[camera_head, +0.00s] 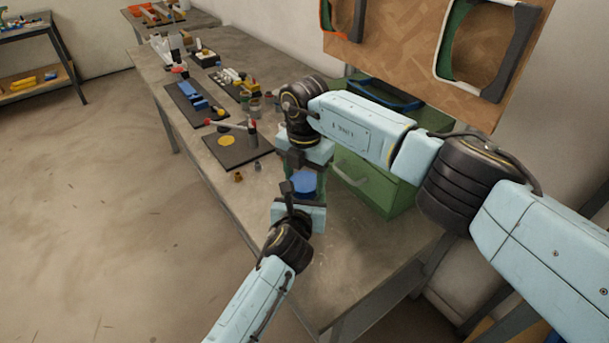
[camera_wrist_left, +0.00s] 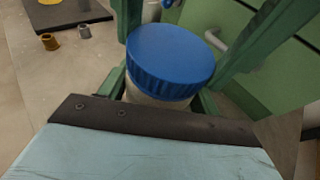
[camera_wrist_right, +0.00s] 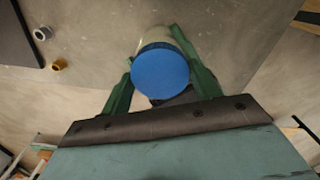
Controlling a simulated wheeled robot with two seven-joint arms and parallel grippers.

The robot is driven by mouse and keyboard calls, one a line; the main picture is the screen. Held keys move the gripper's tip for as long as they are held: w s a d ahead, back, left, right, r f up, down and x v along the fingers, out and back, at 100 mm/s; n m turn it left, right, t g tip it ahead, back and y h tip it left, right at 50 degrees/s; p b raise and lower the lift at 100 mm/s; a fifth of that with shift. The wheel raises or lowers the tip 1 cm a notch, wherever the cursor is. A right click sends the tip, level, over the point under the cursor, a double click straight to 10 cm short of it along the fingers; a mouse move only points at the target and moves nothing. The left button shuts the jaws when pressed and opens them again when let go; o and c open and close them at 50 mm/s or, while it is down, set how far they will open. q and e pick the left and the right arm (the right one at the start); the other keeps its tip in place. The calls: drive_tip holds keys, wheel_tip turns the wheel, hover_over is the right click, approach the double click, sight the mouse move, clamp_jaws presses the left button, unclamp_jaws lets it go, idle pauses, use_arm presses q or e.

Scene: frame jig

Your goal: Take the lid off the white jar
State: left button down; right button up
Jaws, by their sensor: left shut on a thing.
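The white jar (camera_wrist_left: 155,97) stands upright with its ribbed blue lid (camera_wrist_left: 170,58) seated on it. The lid also shows in the head view (camera_head: 304,184) and the right wrist view (camera_wrist_right: 160,70). My left gripper (camera_head: 297,192) is shut on the jar's body, below the lid; the lid hides part of its green fingers. My right gripper (camera_wrist_right: 160,62) comes from the opposite side. Its green fingers stand on either side of the lid, spread wider than it, with gaps visible. Most of the jar is hidden by the grippers in the head view.
A green cabinet (camera_head: 372,182) with a handle stands just right of the jar. A dark mat (camera_head: 238,146) with a yellow disc lies farther back on the bench (camera_head: 350,262). Two small fittings lie beside it. Trays with blue parts sit beyond. The bench's front is clear.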

drive_tip(key=c, duration=0.4)
drive_tip(key=n, duration=0.3)
drive_tip(key=shift+n, duration=0.3)
drive_tip(key=shift+c, duration=0.2)
drive_tip(key=n, duration=0.3)
drive_tip(key=shift+r+n, duration=0.1)
drive_tip(key=shift+n, duration=0.2)
drive_tip(key=n, duration=0.9)
drive_tip(key=shift+n, duration=0.3)
drive_tip(key=o, duration=1)
drive_tip(key=shift+o, duration=0.4)
drive_tip(key=shift+a, duration=0.15)
drive_tip(key=shift+s, duration=0.15)
